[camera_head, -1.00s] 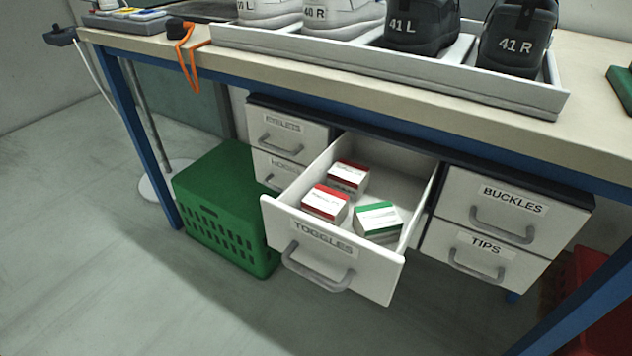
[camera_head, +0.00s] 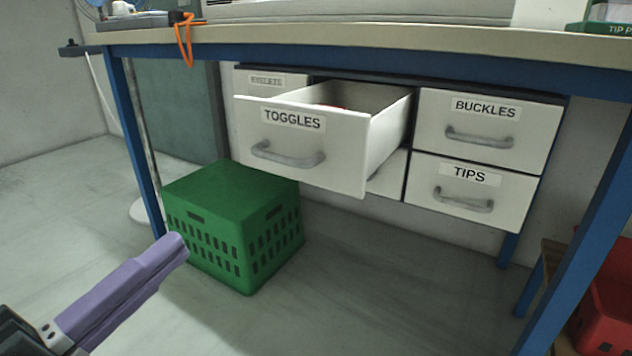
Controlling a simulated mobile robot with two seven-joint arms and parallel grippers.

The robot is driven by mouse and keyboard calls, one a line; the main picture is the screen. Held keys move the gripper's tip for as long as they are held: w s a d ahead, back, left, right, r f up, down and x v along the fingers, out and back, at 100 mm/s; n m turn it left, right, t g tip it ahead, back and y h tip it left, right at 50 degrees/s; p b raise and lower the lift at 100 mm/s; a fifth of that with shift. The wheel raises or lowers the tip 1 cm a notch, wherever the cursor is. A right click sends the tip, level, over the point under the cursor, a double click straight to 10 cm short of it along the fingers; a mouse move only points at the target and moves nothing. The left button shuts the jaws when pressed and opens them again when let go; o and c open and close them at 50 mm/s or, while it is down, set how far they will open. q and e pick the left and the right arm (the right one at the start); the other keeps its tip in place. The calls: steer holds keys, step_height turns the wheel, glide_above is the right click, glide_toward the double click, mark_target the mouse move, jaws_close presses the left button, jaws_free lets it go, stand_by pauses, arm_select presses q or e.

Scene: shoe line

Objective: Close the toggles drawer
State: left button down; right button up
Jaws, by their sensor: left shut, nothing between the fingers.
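The toggles drawer (camera_head: 343,158) is pulled well out from the drawer unit under the bench. Its white front carries the label TOGGLES and a grey bar handle (camera_head: 288,154). Only a sliver of red shows inside; the rest of its contents is hidden by the front. My left gripper (camera_head: 176,246), with purple fingers, is at the lower left, shut and empty. In the picture it lies below and left of the drawer front, apart from the handle, overlapping the green crate's left edge. My right gripper is not in view.
A green crate (camera_head: 232,183) stands on the floor below and left of the drawer. The buckles drawer (camera_head: 487,135) and tips drawer (camera_head: 472,192) are shut at the right. Blue bench legs (camera_head: 136,150) flank the space. An orange strap (camera_head: 185,45) hangs from the bench edge.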

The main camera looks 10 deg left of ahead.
mark_target(276, 160)
arm_select(q)
steer(key=b+x, duration=0.2)
steer(key=x, duration=1.1)
steer(key=shift+b, duration=0.3)
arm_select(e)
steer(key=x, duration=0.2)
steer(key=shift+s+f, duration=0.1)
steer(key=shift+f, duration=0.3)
arm_select(q)
steer(key=shift+a+r, duration=0.1)
steer(key=shift+w, duration=0.1)
